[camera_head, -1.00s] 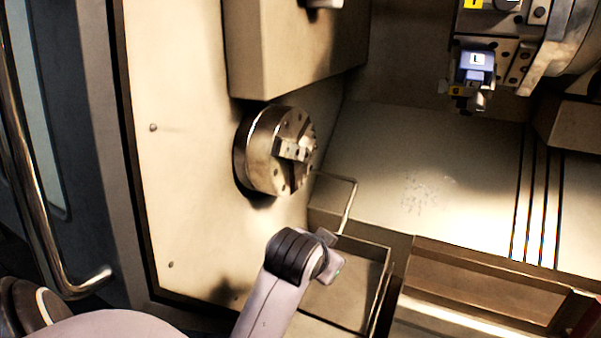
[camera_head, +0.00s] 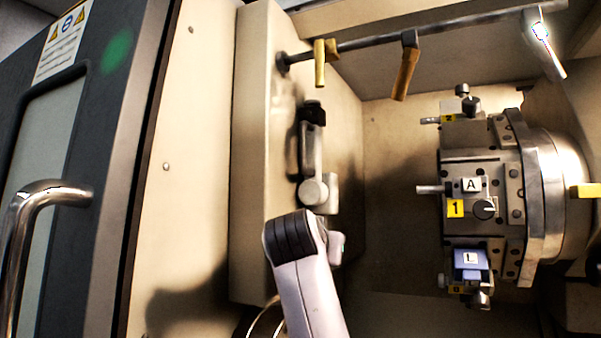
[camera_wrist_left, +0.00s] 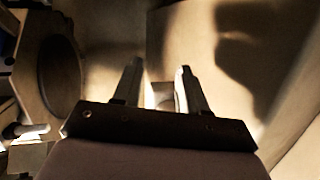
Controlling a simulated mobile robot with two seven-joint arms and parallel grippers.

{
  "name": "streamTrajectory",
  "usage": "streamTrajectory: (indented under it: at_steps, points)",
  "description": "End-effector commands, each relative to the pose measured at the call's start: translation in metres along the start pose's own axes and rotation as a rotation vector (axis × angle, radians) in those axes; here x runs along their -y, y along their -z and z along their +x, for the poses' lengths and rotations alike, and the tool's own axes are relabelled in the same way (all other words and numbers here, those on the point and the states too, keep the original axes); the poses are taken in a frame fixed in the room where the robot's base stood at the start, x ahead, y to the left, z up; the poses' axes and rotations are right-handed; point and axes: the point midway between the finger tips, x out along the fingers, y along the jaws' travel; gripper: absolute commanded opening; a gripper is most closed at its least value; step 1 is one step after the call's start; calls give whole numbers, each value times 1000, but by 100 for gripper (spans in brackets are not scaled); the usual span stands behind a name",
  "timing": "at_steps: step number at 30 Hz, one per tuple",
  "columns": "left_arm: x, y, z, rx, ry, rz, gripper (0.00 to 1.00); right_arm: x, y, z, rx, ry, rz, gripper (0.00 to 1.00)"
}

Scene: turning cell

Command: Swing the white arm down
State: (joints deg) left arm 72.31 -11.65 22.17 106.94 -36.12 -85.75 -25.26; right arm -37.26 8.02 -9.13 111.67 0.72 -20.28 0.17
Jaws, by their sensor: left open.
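The white arm (camera_head: 311,150) is on the beige housing in the head view. It stands roughly upright, with a black tip at its top and a rounded pale joint at its lower end. My left forearm comes up from below, its dark wrist just under that joint; from this angle I cannot tell whether they touch. In the left wrist view my left gripper (camera_wrist_left: 158,72) is open, its two fingers apart. A small pale patch shows between the fingers' bases; I cannot tell what it is. My right gripper is out of view.
A tool turret (camera_head: 485,195) with labelled blocks stands at the right. A rod (camera_head: 365,43) with yellow-handled pieces crosses the top. The chuck (camera_head: 262,322) is mostly cut off at the bottom. The door with its metal handle (camera_head: 40,195) is at the left.

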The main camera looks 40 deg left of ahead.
Motion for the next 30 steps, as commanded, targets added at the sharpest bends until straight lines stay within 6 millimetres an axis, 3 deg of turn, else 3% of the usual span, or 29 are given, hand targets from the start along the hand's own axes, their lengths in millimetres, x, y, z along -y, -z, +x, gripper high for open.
streamTrajectory:
  at_steps: [1,6,15,22,30]
  points:
    - [5,22,-9,-26,-2,-18,42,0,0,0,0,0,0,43]
    - [24,78,-37,-90,-2,-60,42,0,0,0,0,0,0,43]
    - [50,150,-89,-183,-13,-99,42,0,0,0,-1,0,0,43]
    - [58,168,-103,-206,-15,-105,42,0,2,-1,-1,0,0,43]
    - [58,178,-69,-204,-15,-104,42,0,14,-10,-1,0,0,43]
